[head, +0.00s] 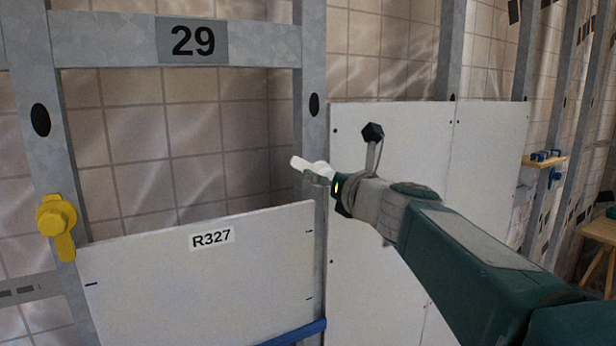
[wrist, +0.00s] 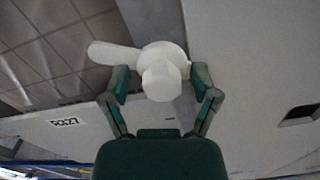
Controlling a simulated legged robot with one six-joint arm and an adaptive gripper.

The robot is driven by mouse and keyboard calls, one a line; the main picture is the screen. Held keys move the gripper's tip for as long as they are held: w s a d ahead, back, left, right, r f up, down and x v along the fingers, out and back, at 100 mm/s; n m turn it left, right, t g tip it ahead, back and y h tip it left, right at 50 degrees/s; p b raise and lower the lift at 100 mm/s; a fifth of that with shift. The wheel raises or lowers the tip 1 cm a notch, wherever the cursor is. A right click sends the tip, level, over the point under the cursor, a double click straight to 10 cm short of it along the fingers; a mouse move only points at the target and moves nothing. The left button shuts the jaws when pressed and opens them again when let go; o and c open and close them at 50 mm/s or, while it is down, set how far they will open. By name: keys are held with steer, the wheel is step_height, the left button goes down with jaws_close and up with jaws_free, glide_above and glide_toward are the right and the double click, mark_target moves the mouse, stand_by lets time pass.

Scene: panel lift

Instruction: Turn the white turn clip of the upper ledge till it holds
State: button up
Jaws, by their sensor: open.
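The white turn clip (head: 301,163) sits on the right upright of the frame, just above the top right corner of the panel (head: 200,275) marked R327. Its lever points left and slightly up in the head view, clear of the panel's top edge. My gripper (head: 333,184) reaches it from the right. In the wrist view the clip's round hub (wrist: 162,72) lies between the two open fingers of my gripper (wrist: 161,85), with the lever sticking out to the left. Whether either finger touches the hub I cannot tell. The upper ledge is not clearly seen.
A yellow turn clip (head: 57,225) hangs on the left upright, its lever down at the panel's top left corner. A blue ledge (head: 297,333) shows under the panel. A large white board (head: 400,140) stands behind my arm, and a crossbar marked 29 (head: 110,40) runs above.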

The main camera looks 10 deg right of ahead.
steer(key=shift+d, duration=0.1)
jaws_close()
steer(key=shift+n, duration=0.3)
steer(key=n, duration=1.1)
steer(key=shift+n, duration=0.4)
steer(key=n, duration=0.6)
steer(key=shift+f, duration=0.15)
steer(key=n, duration=0.5)
steer(key=shift+f+n, duration=0.2)
steer(key=shift+n, duration=0.1)
